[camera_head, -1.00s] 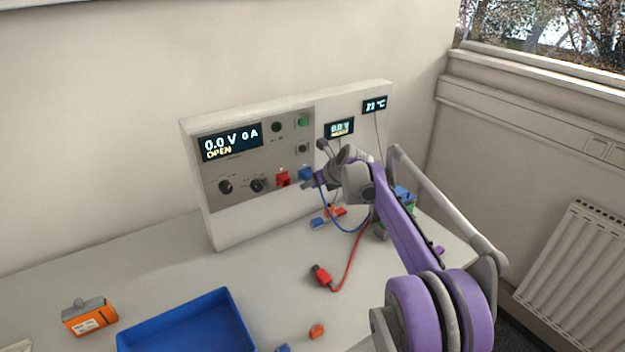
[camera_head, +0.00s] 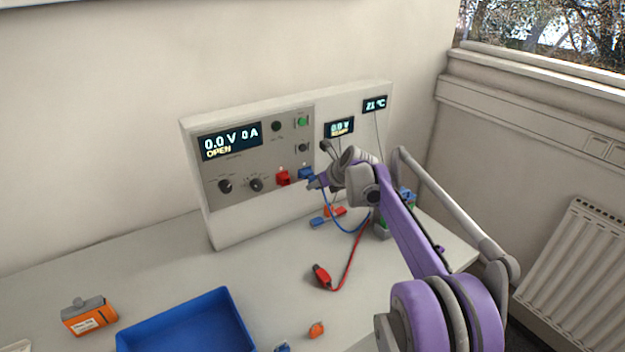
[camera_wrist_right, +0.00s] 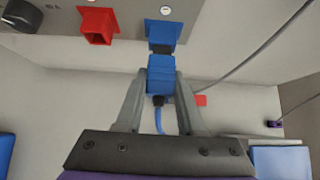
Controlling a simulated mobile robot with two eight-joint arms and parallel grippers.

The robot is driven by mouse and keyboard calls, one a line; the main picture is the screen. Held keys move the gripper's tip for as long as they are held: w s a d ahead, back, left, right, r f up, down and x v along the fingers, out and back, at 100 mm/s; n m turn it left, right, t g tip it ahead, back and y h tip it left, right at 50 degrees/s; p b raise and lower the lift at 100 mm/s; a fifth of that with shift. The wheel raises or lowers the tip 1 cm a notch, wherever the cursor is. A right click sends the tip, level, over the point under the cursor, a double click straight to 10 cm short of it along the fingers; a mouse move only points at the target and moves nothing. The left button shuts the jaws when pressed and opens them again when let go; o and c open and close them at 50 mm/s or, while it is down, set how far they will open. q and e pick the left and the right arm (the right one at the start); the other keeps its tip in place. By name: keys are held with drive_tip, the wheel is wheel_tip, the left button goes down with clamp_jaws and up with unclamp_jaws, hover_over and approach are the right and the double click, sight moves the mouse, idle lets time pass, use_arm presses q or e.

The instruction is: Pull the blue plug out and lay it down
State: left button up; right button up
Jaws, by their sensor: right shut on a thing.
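The blue plug (camera_wrist_right: 160,76) is between the fingers of my right gripper (camera_wrist_right: 160,85), which is shut on it. The blue socket (camera_wrist_right: 164,32) is straight ahead of the plug in the wrist view. A dark strip shows between them; I cannot tell whether it is the plug's tip or the socket's opening. In the head view my right gripper (camera_head: 317,183) is just in front of the blue socket (camera_head: 305,174) on the panel and mostly covers the plug. A blue cable (camera_head: 335,222) hangs from the plug towards the table. My left gripper is not in view.
The red socket (camera_head: 283,177) is just left of the blue one. A red plug (camera_head: 321,276) with its cable lies on the table. A blue tray (camera_head: 190,318) stands at the front left, beside an orange battery (camera_head: 90,316). Table space left of the red plug is clear.

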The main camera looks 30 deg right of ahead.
drive_tip(key=shift+s+d+b, duration=0.15)
drive_tip(key=shift+s+b, duration=0.25)
drive_tip(key=shift+s, duration=1.75)
